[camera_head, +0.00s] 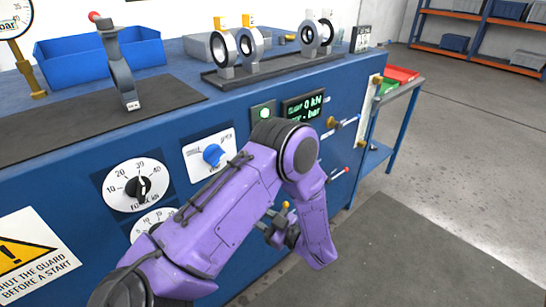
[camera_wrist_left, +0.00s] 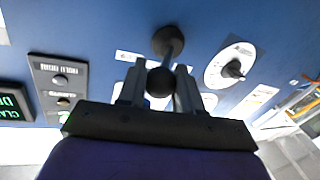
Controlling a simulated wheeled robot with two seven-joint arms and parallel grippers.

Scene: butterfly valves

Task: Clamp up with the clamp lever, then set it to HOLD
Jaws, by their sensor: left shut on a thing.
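The clamp lever (camera_wrist_left: 168,45) is a grey rod with a dark round base and a black ball knob, on the blue panel in the left wrist view. My left gripper (camera_wrist_left: 158,78) has a finger on each side of the ball knob and is shut on it. White labels behind the lever are partly covered by the fingers. In the head view my left gripper (camera_head: 283,228) shows low beside my purple forearm; the lever is hidden there by my arm. My right gripper is in neither view.
On the panel are a force dial (camera_head: 141,185), a blue knob (camera_head: 213,155), a green-lit button (camera_head: 264,113) and a display (camera_head: 304,107). Valves (camera_head: 250,45), a blue bin (camera_head: 70,58) and an upright red-tipped lever (camera_head: 118,65) stand on top.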

